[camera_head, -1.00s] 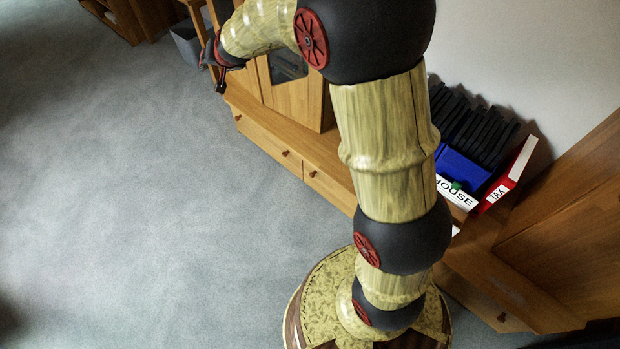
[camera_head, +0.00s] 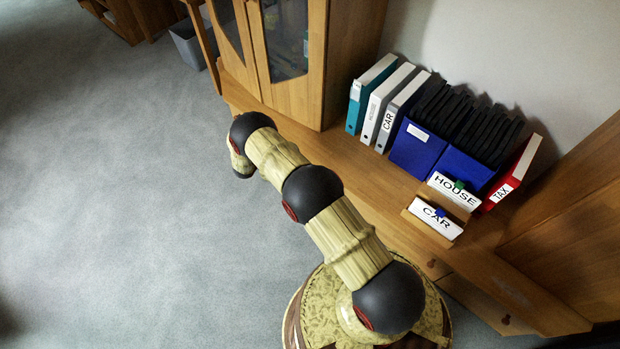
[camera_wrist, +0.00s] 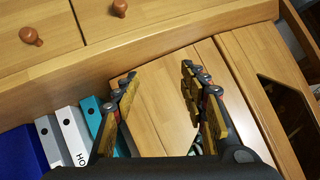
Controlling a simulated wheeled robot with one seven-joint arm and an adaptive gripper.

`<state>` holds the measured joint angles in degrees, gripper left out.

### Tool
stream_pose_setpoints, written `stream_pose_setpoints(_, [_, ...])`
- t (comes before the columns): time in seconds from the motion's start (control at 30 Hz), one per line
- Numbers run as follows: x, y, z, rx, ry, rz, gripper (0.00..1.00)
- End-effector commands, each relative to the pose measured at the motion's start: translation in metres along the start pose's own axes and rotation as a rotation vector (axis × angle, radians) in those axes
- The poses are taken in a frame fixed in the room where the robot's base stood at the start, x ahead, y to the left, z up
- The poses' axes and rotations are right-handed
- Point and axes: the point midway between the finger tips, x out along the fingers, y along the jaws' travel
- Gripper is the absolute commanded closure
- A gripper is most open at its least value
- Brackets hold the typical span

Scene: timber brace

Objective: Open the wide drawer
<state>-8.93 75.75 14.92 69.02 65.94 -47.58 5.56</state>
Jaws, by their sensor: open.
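In the wrist view, two wooden drawer fronts lie along the top edge, seemingly shut. The right front (camera_wrist: 190,14) looks longer and has a round brown knob (camera_wrist: 119,8); the left front (camera_wrist: 55,55) has another knob (camera_wrist: 30,36). Which is the wide drawer is not certain. My gripper (camera_wrist: 160,76) is open and empty, its fingers apart in front of the cabinet and sideboard. It appears clear of both knobs. In the head view my arm hides most of the drawer fronts, and the gripper itself is hidden behind the arm's end.
A cabinet with glass doors (camera_head: 282,40) stands on the wooden sideboard (camera_head: 335,160). Several binders (camera_head: 372,100), dark files and label boxes (camera_head: 436,218) stand to its right. A grey bin (camera_head: 188,48) is at the back. The carpet (camera_head: 120,180) at left is clear.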

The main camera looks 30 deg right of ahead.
Motion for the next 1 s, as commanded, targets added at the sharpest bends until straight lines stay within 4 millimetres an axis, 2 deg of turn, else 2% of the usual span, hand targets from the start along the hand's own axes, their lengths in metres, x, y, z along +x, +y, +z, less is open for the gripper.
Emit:
stream_pose_setpoints(0.03, [0.011,0.034,0.021,-0.006,0.03,0.034,0.57])
stream_pose_setpoints(0.2, [0.028,0.13,0.06,-0.012,0.15,0.132,0.57])
stream_pose_setpoints(0.3, [0.031,0.176,0.075,-0.021,0.207,0.176,0.57])
stream_pose_setpoints(0.4, [0.03,0.208,0.083,-0.028,0.248,0.206,0.57])
stream_pose_setpoints(0.5, [0.03,0.226,0.087,-0.033,0.273,0.222,0.57])
stream_pose_setpoints(0.67, [0.039,0.236,0.086,-0.033,0.284,0.23,0.57])
stream_pose_setpoints(1.0, [0.086,0.247,0.073,-0.033,0.282,0.23,0.57])
